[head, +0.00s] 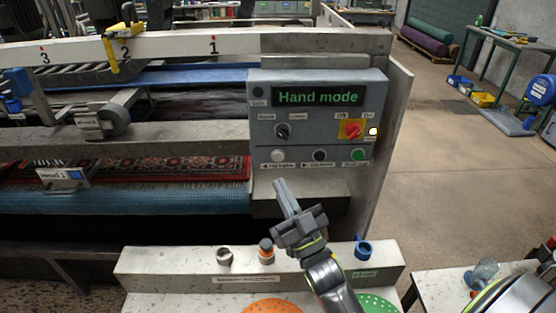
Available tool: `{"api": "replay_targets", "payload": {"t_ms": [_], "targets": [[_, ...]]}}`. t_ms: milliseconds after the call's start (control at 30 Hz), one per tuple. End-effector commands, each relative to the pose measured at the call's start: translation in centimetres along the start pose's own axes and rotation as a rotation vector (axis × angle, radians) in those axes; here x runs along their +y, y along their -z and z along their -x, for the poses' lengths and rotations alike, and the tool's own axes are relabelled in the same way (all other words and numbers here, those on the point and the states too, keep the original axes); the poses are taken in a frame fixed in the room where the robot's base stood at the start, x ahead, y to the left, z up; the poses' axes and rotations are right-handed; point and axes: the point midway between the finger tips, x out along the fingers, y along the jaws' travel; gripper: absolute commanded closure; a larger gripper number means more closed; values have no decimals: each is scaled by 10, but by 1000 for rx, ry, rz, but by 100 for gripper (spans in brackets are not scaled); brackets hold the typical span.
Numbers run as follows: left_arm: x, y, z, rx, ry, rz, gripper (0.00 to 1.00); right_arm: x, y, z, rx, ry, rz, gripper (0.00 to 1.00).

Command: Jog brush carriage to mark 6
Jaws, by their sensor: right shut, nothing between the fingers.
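The control panel (317,110) stands at the machine's right end, its display (318,96) reading "Hand mode" in green. Below are a dark selector knob (282,131), a red rotary switch (351,130) on yellow with a lit lamp (373,131), and a row of white (278,155), black (319,155) and green (358,154) buttons. Their labels are too small to read surely. Mark 6 is out of view. My right gripper (281,185) is shut and empty, below the white button.
A ledge (190,262) in front carries a grey ring, an orange-banded knob (266,250) and a blue ring (362,250). A patterned red rug (120,168) lies in the machine.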

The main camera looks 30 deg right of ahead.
Motion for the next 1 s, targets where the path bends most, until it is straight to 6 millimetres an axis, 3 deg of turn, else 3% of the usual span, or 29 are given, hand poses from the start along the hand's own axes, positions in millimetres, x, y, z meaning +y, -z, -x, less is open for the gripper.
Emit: {"api": "replay_targets", "payload": {"t_ms": [167, 433, 1000], "targets": [[5, 16, -4, 25, -6, 0, 51, 13, -14, -19, 1, 4, 0, 100], [7, 12, -6, 20, -8, 2, 51, 28, -28, -39, 0, 2, 1, 100], [6, 5, -6, 10, -7, 2, 51, 32, -32, -44, 0, 0, 0, 100]]}}
